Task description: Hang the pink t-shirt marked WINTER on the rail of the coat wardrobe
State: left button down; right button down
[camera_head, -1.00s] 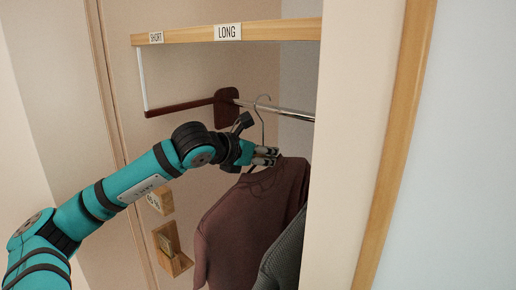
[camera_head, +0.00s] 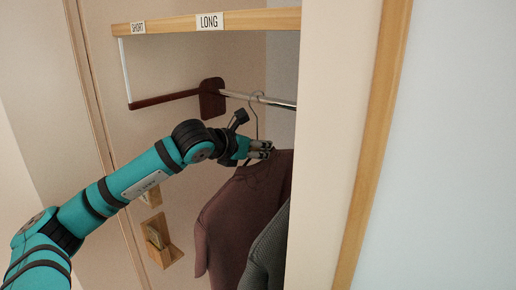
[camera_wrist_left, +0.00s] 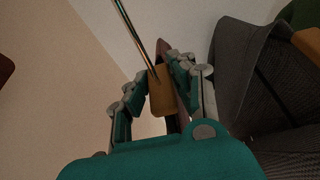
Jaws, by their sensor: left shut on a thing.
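My left gripper (camera_head: 262,150) is shut on the neck of a hanger (camera_head: 257,122) that carries a dull pink, mauve-looking t-shirt (camera_head: 240,215). No WINTER mark shows on the visible side. The hanger's wire hook reaches up to the metal rail (camera_head: 280,103), and its top overlaps the rail in the head view; I cannot tell whether it bears on it. In the left wrist view the wooden hanger middle (camera_wrist_left: 160,92) is between the fingers (camera_wrist_left: 160,85), with the wire rising up and left. The rail is out of the wrist view. My right gripper is not in view.
A grey knitted garment (camera_head: 268,252) hangs close to the right of the shirt. A wood front bar (camera_head: 170,24) with SHORT and LONG labels crosses above. A dark bracket (camera_head: 212,98) holds the rail's left end. A pale upright panel (camera_head: 325,170) hides the right side.

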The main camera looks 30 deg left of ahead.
pick_arm(q)
jog(key=shift+r, duration=0.1)
jog(key=c, duration=1)
grip_release()
jog(key=shift+c, duration=0.2)
jog(key=shift+s, duration=0.1)
jog(key=v, duration=0.9)
jog(key=shift+a, duration=0.1)
jog(key=shift+s+r, duration=0.3)
jog(key=shift+s, duration=0.3)
jog(key=shift+v, duration=0.8)
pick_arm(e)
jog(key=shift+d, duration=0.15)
pick_arm(q)
jog(key=shift+f, duration=0.1)
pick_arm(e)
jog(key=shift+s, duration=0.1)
